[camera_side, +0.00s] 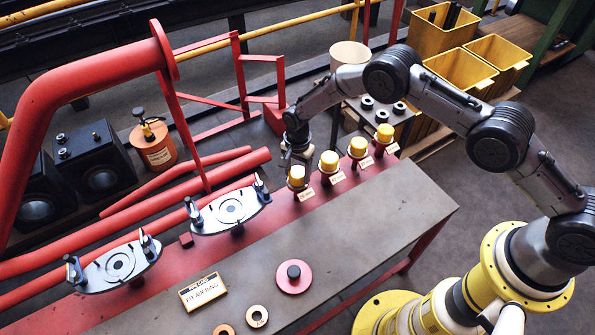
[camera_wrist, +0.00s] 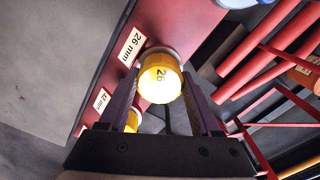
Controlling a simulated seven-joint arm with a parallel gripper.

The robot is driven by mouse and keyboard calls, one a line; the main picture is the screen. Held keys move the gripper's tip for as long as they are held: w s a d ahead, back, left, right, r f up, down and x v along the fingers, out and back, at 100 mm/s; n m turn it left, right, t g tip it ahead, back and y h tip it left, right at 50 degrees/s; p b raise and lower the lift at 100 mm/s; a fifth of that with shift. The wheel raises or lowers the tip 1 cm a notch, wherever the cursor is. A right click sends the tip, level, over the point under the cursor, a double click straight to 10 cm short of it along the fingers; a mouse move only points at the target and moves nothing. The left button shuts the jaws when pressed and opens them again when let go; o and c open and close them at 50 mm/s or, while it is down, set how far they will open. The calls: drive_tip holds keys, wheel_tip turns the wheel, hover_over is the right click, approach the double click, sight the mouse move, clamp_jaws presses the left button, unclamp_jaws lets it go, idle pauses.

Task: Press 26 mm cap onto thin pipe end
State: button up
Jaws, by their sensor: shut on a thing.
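The pipe end under the cap is mostly hidden, so I cannot tell how far the cap is seated.
Several more yellow caps, including one (camera_side: 329,160) close by, stand to the right. A grey fixture plate with clamps (camera_side: 231,209) is to the left. Red pipes (camera_side: 180,185) run behind the bench. The grey bench top (camera_side: 375,205) in front is mostly clear.

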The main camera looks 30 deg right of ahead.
drive_tip(key=shift+f, duration=0.1)
idle(0.3)
drive_tip(key=o, duration=1.4)
drive_tip(key=shift+c, duration=0.4)
drive_tip(key=shift+r, duration=3.5)
clamp_jaws()
